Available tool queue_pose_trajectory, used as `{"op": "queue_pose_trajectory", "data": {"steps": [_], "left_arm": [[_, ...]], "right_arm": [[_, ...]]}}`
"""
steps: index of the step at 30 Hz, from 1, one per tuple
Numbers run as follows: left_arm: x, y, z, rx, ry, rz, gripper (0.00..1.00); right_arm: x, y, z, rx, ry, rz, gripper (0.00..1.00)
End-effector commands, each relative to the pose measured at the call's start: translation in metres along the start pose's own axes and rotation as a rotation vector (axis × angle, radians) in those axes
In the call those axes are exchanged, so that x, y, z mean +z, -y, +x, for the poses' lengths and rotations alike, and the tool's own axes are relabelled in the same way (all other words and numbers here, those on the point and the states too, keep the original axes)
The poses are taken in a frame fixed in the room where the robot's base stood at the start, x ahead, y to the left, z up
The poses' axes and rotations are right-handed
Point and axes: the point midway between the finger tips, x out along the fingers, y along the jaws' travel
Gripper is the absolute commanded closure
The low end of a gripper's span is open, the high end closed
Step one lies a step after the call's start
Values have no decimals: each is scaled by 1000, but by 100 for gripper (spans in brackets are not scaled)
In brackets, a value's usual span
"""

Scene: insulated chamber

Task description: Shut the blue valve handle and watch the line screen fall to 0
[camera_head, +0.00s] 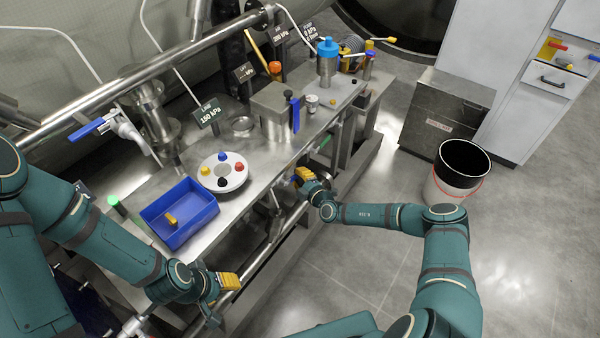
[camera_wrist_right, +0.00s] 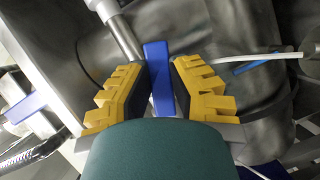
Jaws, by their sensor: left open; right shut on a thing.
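My right gripper (camera_head: 303,177) is at the front edge of the bench, below the worktop. In the right wrist view its yellow fingers (camera_wrist_right: 160,88) are shut on a blue valve handle (camera_wrist_right: 158,60), a flat upright bar. The gripper hides this handle in the head view. The line screen (camera_head: 210,112) stands on the bench and reads 150 kPa. Another blue handle (camera_head: 88,130) sits on a pale valve at the left.
The blue tray (camera_head: 180,222) holds a yellow item. A white disc (camera_head: 222,185) with coloured knobs lies beside it. A steel box (camera_head: 275,108) carries a blue strap-like piece. A bucket (camera_head: 458,180) and metal cabinet (camera_head: 437,108) stand right on open floor.

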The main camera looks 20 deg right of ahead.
Motion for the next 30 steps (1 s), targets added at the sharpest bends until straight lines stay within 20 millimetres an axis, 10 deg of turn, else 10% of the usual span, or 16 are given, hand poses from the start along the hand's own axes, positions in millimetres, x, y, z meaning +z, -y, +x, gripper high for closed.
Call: {"op": "queue_pose_trajectory", "data": {"steps": [30], "left_arm": [[-1, 6, 15, 0, -6, 1, 53]], "right_arm": [[-26, 54, -9, -362, -3, 883, 100]]}}
